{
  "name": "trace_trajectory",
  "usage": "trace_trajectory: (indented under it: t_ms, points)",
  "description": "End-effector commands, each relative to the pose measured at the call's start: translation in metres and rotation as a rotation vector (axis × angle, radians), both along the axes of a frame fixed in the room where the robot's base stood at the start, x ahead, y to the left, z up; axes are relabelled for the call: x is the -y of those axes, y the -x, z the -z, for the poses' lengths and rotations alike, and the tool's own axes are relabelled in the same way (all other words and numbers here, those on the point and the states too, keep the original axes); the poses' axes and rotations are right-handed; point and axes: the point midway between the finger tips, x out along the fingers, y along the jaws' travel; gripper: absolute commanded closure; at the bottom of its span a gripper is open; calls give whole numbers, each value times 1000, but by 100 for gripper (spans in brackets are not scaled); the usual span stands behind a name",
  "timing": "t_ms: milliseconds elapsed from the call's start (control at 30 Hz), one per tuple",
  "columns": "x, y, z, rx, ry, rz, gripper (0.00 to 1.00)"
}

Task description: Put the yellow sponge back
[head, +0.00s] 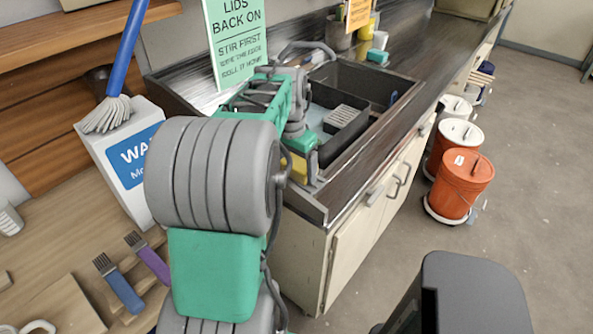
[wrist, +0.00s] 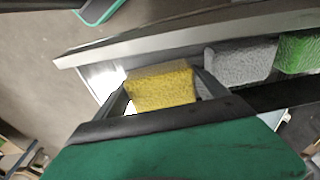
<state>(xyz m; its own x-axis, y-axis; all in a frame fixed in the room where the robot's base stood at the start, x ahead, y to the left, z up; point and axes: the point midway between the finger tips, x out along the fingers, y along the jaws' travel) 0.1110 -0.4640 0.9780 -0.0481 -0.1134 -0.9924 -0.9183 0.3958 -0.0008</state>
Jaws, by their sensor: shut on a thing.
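The yellow sponge (wrist: 160,88) is between the two dark fingers of my gripper (wrist: 162,92) in the wrist view. My gripper is shut on it. A yellow patch of the sponge (head: 301,170) also shows in the head view, at the left front end of the sink, partly hidden by my arm. In the wrist view a grey sponge (wrist: 241,62) and a green sponge (wrist: 298,53) sit in a row just right of the yellow one, beside a pale metal edge. I cannot tell whether the yellow sponge touches anything beneath it.
The sink (head: 375,78) holds a dark caddy with a grey block (head: 341,118). A teal block (head: 378,56) and pots stand behind it. Orange buckets (head: 462,185) stand on the floor at right. A white box (head: 125,160) and brushes (head: 122,290) are at left. The floor is mostly clear.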

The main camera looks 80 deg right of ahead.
Motion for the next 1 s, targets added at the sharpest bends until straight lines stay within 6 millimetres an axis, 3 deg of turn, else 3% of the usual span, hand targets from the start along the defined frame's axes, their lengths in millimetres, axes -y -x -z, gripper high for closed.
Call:
trace_trajectory:
  t_ms: [133,467,500,700,1000]
  points:
    - [0,1,18,0,-2,0,61]
    - [0,1,24,-1,-1,0,61]
    - [0,1,23,0,-1,0,15]
    - [0,1,22,-1,-1,0,0]
    - [0,1,15,0,0,0,0]
